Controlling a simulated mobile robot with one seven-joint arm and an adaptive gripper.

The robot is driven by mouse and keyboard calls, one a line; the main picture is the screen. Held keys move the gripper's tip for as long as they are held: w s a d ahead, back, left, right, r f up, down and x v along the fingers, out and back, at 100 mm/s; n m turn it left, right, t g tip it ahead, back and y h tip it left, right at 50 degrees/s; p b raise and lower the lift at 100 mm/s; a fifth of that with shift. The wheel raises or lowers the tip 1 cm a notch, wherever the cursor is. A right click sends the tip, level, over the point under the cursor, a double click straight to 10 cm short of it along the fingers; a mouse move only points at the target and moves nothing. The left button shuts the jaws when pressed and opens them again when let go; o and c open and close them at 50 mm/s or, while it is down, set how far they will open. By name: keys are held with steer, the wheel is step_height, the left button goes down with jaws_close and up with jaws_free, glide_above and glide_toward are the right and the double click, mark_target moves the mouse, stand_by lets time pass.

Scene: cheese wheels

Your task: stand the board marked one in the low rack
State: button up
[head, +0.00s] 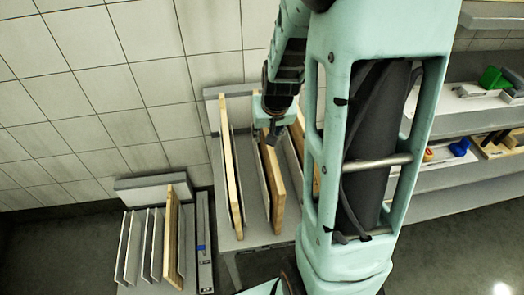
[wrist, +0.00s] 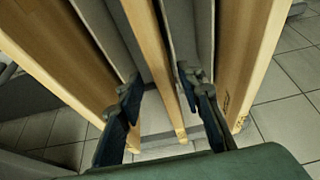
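Several wooden boards stand on edge in a raised grey rack (head: 228,243): a left board (head: 230,165), a middle board (head: 273,190) and a right one partly hidden by my arm. My gripper (head: 272,120) is down at the top of the middle board. In the wrist view my gripper (wrist: 160,88) is open, one finger on each side of the middle board (wrist: 152,50), with gaps showing. A dark mark shows on the right board (wrist: 250,60), too small to read. I cannot tell which board is marked one. The low rack (head: 125,245) is at lower left.
The low rack has several thin grey dividers and one wooden board (head: 171,240) standing at its right side. Grey dividers stand close beside the boards in the raised rack. A tiled wall (head: 110,90) is behind. Shelves (head: 470,125) with small coloured items are at right.

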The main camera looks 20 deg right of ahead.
steer(key=x, duration=0.3)
steer(key=shift+w+a+f, duration=0.1)
steer(key=shift+a+f, duration=0.05)
steer(key=shift+f, duration=0.1)
steer(key=shift+c, duration=0.5)
jaws_close()
steer(key=shift+w+r, duration=0.1)
